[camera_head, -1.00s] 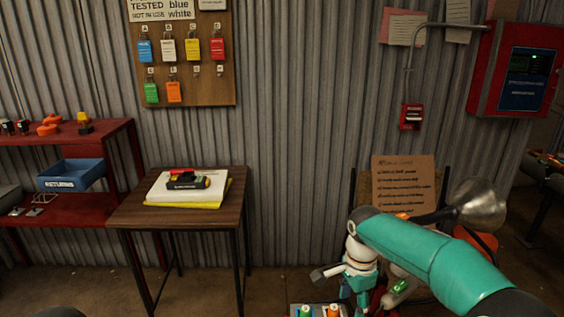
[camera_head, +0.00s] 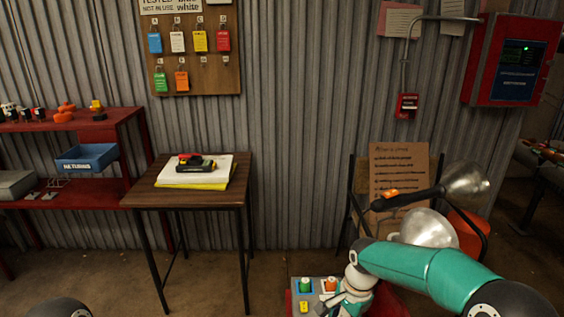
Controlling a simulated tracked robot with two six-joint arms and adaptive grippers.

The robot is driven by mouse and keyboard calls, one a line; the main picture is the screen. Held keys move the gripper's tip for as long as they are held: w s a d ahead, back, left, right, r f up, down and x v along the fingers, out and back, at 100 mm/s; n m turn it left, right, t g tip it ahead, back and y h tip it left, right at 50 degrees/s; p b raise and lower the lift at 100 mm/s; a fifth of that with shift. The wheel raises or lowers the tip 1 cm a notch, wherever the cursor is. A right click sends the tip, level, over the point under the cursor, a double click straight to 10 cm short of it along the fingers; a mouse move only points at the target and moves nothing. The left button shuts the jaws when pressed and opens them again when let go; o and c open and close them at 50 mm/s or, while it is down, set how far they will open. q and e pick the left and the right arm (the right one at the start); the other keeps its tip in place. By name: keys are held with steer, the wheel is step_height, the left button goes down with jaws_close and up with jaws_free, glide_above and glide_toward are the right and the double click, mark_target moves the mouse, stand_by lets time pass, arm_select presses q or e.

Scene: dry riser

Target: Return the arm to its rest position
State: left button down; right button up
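My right arm (camera_head: 420,268), teal and white, comes in from the lower right and is bent at the wrist. Its wrist end, where my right gripper (camera_head: 342,303) would be, is at the bottom edge, over the right part of a grey and red box. The fingers cannot be made out, so I cannot tell whether they are open or shut. My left gripper is not in view; only a dark rounded part of me shows at the bottom left.
The box (camera_head: 295,297) has green, orange and yellow parts on top. A lamp (camera_head: 465,184) and a cardboard notice (camera_head: 398,178) stand behind my arm. A wooden table (camera_head: 160,198) holds papers and a dark device. A blue RETURNS bin (camera_head: 88,158) is on the red shelf.

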steer(key=s+a+f+n+y, duration=0.1)
steer(key=s+a+f+n, duration=0.15)
steer(key=s+f, duration=0.45)
steer(key=s+f+n+y, duration=0.1)
steer(key=s+f+n, duration=0.2)
steer(key=s+f, duration=0.45)
steer(key=s+f+n+y, duration=0.1)
steer(key=s+f+n, duration=0.35)
steer(key=s, duration=0.65)
step_height(320, 180, down, 11)
steer(key=b, duration=1)
step_height(320, 180, up, 29)
steer(key=p, duration=2.9)
steer(key=shift+w+m+t, duration=0.3)
steer(key=shift+w, duration=0.05)
